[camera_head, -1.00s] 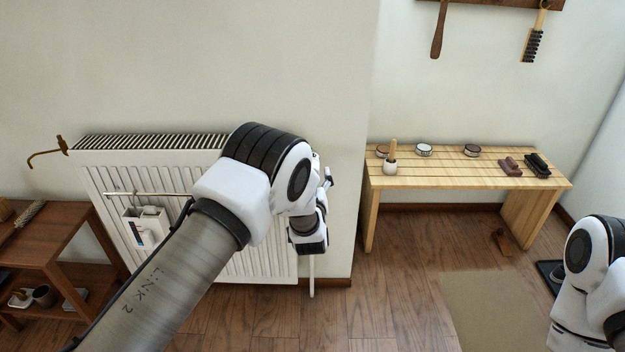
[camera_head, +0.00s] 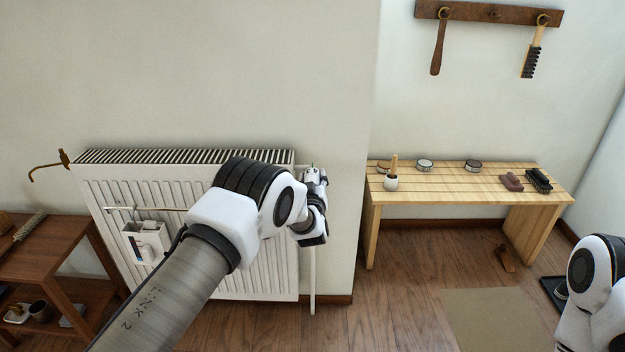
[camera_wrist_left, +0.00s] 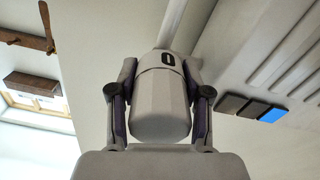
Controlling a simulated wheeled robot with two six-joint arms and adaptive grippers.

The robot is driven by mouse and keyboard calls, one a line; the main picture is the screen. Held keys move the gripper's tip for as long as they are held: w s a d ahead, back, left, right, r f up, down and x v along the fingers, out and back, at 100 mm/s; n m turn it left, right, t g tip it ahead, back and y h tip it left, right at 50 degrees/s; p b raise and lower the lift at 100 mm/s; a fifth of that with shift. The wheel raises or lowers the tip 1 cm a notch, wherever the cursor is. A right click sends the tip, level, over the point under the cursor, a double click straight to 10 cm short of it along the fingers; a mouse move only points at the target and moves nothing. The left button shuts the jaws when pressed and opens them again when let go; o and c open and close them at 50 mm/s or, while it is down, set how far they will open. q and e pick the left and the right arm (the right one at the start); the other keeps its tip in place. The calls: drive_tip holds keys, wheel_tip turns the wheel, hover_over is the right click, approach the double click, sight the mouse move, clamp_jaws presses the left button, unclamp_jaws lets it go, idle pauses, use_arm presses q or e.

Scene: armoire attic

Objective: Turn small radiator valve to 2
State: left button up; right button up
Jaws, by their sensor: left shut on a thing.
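The small radiator valve (camera_wrist_left: 160,105) is a pale faceted knob in the left wrist view, with a dark "0" mark near its far end. My left gripper (camera_wrist_left: 158,82) has one finger on each side of the knob and is shut on it. In the head view my left gripper (camera_head: 315,177) is at the upper right corner of the white radiator (camera_head: 180,270), by the pipe. The valve is mostly hidden by the gripper there. Of my right arm only a link shows at the right edge; its gripper is out of view.
A white box (camera_head: 145,242) hangs on the radiator front from a rail. A dark wooden shelf (camera_head: 50,240) stands at left, and a slatted bench (camera_head: 460,195) with small items stands at right. The wood floor between radiator and bench is clear.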

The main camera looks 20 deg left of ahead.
use_arm(q)
drive_tip(key=shift+n, duration=0.4)
drive_tip(key=n+b, duration=0.1)
drive_tip(key=n, duration=0.2)
drive_tip(key=n+b, duration=0.1)
drive_tip(key=n, duration=0.4)
drive_tip(key=shift+n, duration=0.4)
drive_tip(key=n+b, duration=0.2)
drive_tip(key=n, duration=0.3)
drive_tip(key=n+b, duration=0.1)
drive_tip(key=n, duration=0.4)
idle(0.3)
drive_tip(key=o, duration=1.2)
drive_tip(key=shift+c, duration=0.2)
